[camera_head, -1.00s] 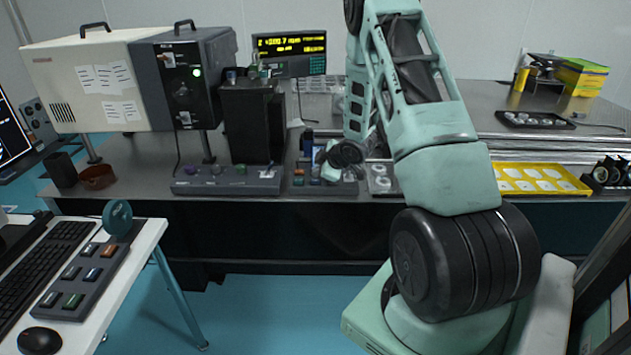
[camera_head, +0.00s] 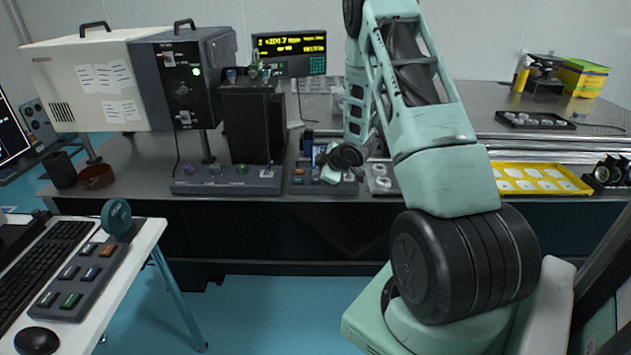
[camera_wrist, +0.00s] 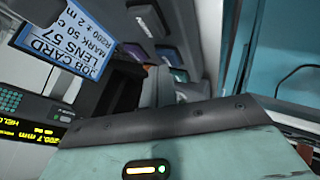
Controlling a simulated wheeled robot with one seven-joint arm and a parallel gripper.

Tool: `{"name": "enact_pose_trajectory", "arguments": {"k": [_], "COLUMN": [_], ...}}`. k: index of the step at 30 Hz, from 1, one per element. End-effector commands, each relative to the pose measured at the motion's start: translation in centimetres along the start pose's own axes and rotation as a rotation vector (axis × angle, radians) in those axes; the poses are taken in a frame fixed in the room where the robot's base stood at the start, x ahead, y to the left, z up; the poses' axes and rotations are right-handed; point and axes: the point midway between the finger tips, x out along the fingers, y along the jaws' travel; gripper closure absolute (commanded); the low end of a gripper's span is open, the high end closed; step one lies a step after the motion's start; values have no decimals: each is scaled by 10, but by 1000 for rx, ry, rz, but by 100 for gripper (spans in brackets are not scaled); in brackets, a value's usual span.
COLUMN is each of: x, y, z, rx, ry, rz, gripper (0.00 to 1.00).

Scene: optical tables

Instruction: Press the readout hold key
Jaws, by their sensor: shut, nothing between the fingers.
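The readout (camera_head: 290,52) is a dark display with yellow text and a small keypad, on the back of the table. In the wrist view the readout (camera_wrist: 30,130) shows at the left edge, tilted, with "200.7 mm" and a word that looks like "HELD". A dark key box (camera_head: 312,188) with small coloured keys stands at the table's front. My gripper (camera_head: 330,172) is shut and empty, low over this box. In the wrist view its grey fingers (camera_wrist: 164,86) point at a panel with several coloured keys (camera_wrist: 168,54). I cannot tell whether they touch a key, or read the key labels.
A blue-edged job card (camera_wrist: 65,38) stands close to the fingers in the wrist view. Left of the key box are a black block (camera_head: 250,120) and a longer knob panel (camera_head: 225,182). A tray with rings (camera_head: 382,180) lies to its right.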

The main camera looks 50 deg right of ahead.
Motion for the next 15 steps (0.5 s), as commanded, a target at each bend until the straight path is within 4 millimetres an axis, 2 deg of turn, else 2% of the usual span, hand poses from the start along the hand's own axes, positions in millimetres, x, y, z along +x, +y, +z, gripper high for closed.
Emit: {"name": "enact_pose_trajectory", "arguments": {"k": [15], "x": [5], "y": [-3], "z": [3], "rx": [0], "ry": [0], "rz": [0], "gripper": [100]}}
